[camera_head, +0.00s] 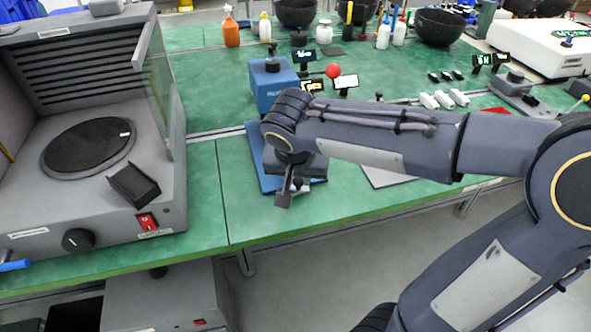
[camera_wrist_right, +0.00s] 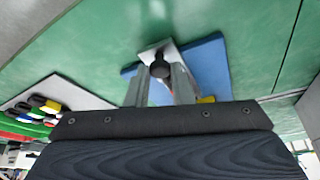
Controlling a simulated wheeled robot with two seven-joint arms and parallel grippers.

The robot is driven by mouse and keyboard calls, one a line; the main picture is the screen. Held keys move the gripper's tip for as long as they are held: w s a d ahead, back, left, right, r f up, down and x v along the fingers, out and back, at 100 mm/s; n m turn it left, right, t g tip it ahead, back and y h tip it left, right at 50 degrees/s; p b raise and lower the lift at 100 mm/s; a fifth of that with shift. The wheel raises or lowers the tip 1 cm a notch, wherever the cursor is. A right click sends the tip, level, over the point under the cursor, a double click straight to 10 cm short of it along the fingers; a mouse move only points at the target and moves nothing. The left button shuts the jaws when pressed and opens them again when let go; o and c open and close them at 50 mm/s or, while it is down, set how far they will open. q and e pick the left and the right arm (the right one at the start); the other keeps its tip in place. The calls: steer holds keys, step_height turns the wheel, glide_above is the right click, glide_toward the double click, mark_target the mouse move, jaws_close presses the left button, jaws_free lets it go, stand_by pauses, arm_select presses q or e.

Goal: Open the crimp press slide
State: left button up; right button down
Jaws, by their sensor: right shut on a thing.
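The crimp press (camera_head: 272,88) is a blue block with a black knob on top and a blue base plate (camera_head: 255,160) in front of it. My right gripper (camera_head: 291,188) points down over the front of the base plate, and my arm hides part of the press. In the right wrist view, the slide shows as a pale grey plate (camera_wrist_right: 150,50) with a dark round knob (camera_wrist_right: 160,69) on the blue base (camera_wrist_right: 207,65). My right gripper (camera_wrist_right: 161,85) is shut on the knob. My left gripper is not in view.
A grey machine (camera_head: 110,205) with a clear cover stands at the left. A red ball (camera_head: 333,71), small displays (camera_head: 305,56) and bottles (camera_head: 231,30) stand behind my arm. White blocks (camera_head: 445,99) lie to the right. The green bench (camera_head: 205,195) is clear left of the base plate.

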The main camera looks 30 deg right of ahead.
steer(key=s, duration=0.3)
steer(key=shift+a, duration=0.35)
steer(key=c, duration=1.3)
jaws_free()
steer(key=shift+w, duration=0.1)
steer(key=shift+o, duration=0.2)
steer(key=p+v, duration=0.1)
steer(key=v, duration=0.7)
steer(key=shift+f, duration=0.15)
steer(key=s+f+n+t+y, duration=0.2)
steer(key=s+f+n+y, duration=0.35)
steer(key=s+f, duration=0.45)
step_height(320, 180, up, 13)
steer(key=a+p, duration=0.1)
steer(key=p, duration=1.2)
steer(key=shift+s+r+y, duration=0.15)
steer(key=shift+r+y, duration=0.1)
steer(key=shift+y, duration=0.2)
